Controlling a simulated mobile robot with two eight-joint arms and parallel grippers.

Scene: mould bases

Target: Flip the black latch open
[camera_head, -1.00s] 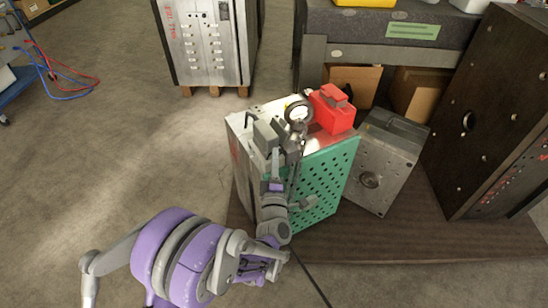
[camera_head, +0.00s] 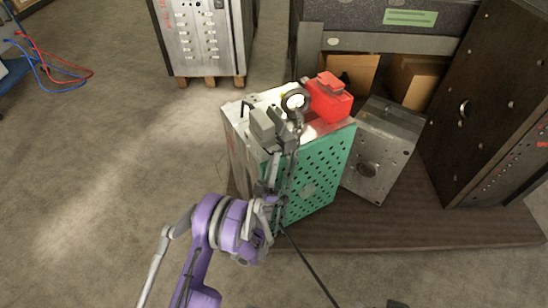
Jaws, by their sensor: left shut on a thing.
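A metal case (camera_head: 240,150) with a green perforated front panel (camera_head: 318,178) stands on a brown wooden base. On its top are a grey block (camera_head: 263,125), a round ring-shaped fitting (camera_head: 295,102) and dark metal parts. My left gripper (camera_head: 283,147) reaches up from below to the top front edge of the case. It is shut on a dark part there, which I take to be the black latch. The fingers and nearby fittings hide most of the latch, so its angle cannot be told. My right gripper is not in view.
A red box (camera_head: 329,99) sits on the case's back right. A grey plate block (camera_head: 383,150) leans to its right, and a tall dark panel (camera_head: 490,110) stands farther right. A silver cabinet (camera_head: 200,40) stands behind.

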